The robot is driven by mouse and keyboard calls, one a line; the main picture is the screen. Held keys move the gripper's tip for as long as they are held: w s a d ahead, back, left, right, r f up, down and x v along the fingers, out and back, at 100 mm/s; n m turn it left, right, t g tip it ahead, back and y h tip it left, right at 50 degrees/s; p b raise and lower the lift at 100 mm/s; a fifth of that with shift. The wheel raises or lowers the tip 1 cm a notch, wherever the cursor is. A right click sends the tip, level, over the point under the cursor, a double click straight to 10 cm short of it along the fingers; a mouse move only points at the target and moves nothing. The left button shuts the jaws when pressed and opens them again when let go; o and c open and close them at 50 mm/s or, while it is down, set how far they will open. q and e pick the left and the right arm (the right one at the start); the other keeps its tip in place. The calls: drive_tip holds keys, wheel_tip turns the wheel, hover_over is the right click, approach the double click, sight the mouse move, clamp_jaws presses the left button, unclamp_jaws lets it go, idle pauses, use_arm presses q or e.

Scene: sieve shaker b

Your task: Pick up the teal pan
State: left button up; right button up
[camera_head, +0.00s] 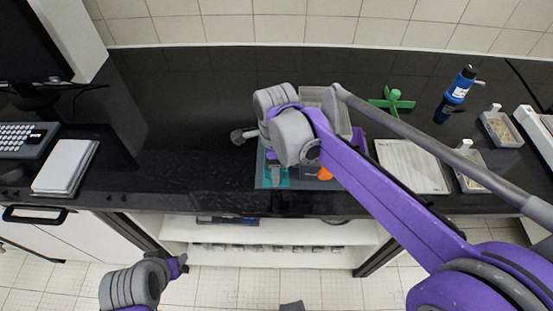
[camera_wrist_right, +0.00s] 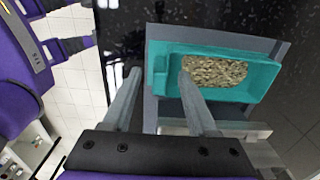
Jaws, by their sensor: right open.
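The teal pan (camera_wrist_right: 258,88) is a shallow rectangular tray with beige granules inside, near its far side. In the head view only a part of the teal pan (camera_head: 276,180) shows below my right wrist. My right gripper (camera_wrist_right: 159,74) is open, its fingers to either side of the pan's left wall in the wrist view. One finger is outside the wall and the other over the inside; I cannot tell whether either touches. In the head view my right wrist hides most of this. My left arm's end (camera_head: 172,268) is low at the left, in front of the counter; its fingers are unclear.
The pan rests on a grey base (camera_wrist_right: 278,50) on the black counter (camera_head: 180,110).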

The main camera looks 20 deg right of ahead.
drive_tip(key=shift+f, duration=0.7)
clamp_jaws()
